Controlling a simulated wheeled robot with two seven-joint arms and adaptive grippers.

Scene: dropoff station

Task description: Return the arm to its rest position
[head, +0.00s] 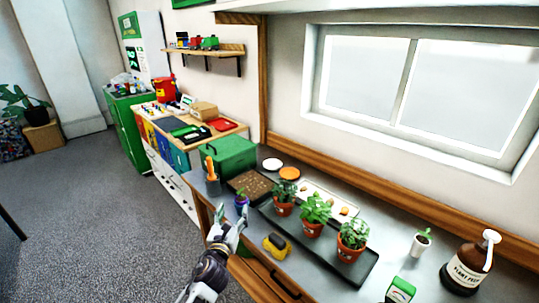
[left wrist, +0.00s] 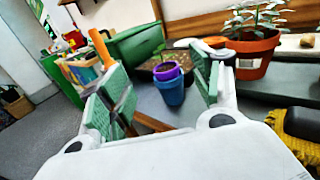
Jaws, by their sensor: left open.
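My left gripper (head: 232,218) is open at the front left edge of the grey counter (head: 330,279). In the left wrist view its green-padded fingers (left wrist: 158,82) stand wide apart with nothing touching both. A small purple and blue pot with a seedling (left wrist: 171,84) shows between the fingers and beyond them, standing on the counter. The same purple pot (head: 241,200) shows just past the fingertips in the head view. Whether a finger touches it I cannot tell. My right gripper is not in view.
Several potted plants stand on a dark tray (head: 372,270) to the right. A yellow and black object (head: 277,245) lies near the front edge. A green box (head: 229,156) and an orange-handled tool (head: 211,168) are behind. Open floor (head: 90,225) lies to the left.

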